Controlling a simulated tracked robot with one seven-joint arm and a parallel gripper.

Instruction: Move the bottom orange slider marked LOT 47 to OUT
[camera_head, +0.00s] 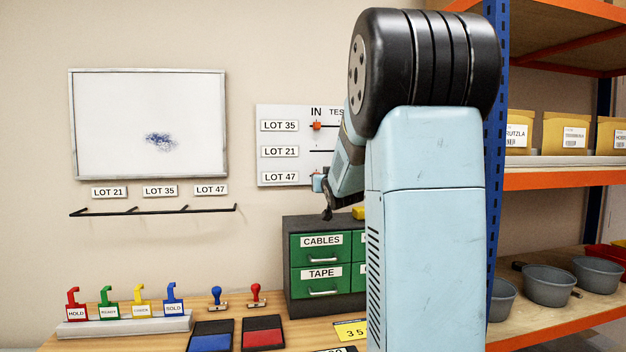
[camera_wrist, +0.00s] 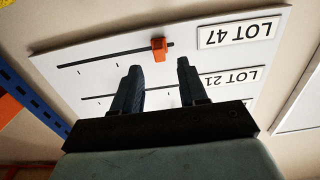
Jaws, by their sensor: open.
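The white slider board (camera_head: 283,115) hangs on the wall, with IN at its upper left. OUT does not show; my arm hides the right part. In the wrist view the board appears upside down. The orange LOT 47 slider (camera_wrist: 159,49) sits near the label end of its track (camera_wrist: 100,58), beside the LOT 47 label (camera_wrist: 237,34). My gripper (camera_wrist: 157,66) is open and empty. Its two fingertips lie either side of the slider in the picture, just short of it; I see no contact. In the head view my arm mostly hides the gripper and this slider.
The orange LOT 35 slider (camera_head: 317,126) is above, under IN. The LOT 21 track (camera_wrist: 95,99) runs next to it, partly behind my fingers. Green drawers (camera_head: 320,247) stand below the board. A shelf unit (camera_head: 560,179) stands to the right.

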